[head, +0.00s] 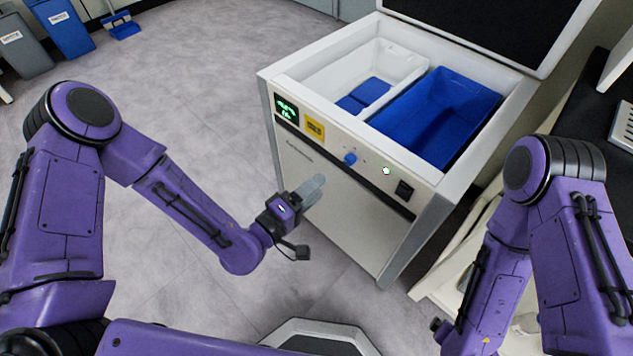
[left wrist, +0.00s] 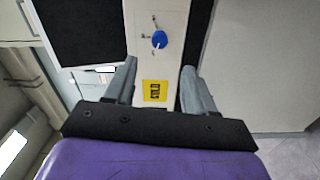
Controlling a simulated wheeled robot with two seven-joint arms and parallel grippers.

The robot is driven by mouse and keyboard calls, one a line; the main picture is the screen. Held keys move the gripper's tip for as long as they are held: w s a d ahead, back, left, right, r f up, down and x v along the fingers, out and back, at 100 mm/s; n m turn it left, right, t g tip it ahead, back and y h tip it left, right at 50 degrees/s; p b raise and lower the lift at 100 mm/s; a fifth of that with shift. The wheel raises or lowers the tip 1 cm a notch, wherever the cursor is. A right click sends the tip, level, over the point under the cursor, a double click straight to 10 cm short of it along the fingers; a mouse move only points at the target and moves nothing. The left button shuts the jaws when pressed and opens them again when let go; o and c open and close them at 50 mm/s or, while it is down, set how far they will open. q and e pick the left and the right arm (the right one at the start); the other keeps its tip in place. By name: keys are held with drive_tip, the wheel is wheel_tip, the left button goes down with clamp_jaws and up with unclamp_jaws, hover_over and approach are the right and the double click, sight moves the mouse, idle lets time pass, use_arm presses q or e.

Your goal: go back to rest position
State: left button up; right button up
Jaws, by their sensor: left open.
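The freeze dryer (head: 335,200) stands at the centre of the head view with its dark lid (head: 490,28) raised. My left gripper (head: 314,188) is in front of its front panel, below the blue knob (head: 350,159). In the left wrist view my left gripper (left wrist: 158,85) has its two fingers apart with nothing between them. Beyond them show the blue knob (left wrist: 159,40) and the yellow label (left wrist: 155,91). My right arm is folded at the right of the head view. Its gripper cannot be made out.
Inside the dryer are a white bin (head: 345,72) with blue items and a blue bin (head: 436,115). A dark counter (head: 600,120) stands at the right. Bins (head: 58,28) and a blue dustpan (head: 122,28) are at the back left. The floor left of the dryer is clear.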

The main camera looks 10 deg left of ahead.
use_arm(q)
drive_tip(key=s+a+f+m+g+y, duration=0.1)
drive_tip(key=s+a+f+g+y, duration=0.4)
drive_tip(key=s+a+f, duration=0.4)
drive_tip(key=s+a+f+m+g+y, duration=0.1)
drive_tip(key=s+a+f+g+y, duration=0.3)
drive_tip(key=s+a+f+y, duration=0.45)
drive_tip(key=s+a+f+g, duration=0.3)
drive_tip(key=s+a, duration=0.3)
drive_tip(key=a, duration=0.1)
wheel_tip(320, 180, up, 16)
drive_tip(key=p, duration=1.5)
drive_tip(key=shift+w+d+t+p, duration=0.3)
drive_tip(key=shift+d, duration=0.1)
use_arm(e)
wheel_tip(320, 180, up, 16)
drive_tip(key=shift+f, duration=0.2)
use_arm(q)
drive_tip(key=shift+f+y, duration=0.1)
drive_tip(key=shift+y, duration=0.15)
drive_tip(key=shift+c, duration=0.4)
use_arm(e)
drive_tip(key=shift+c, duration=0.4)
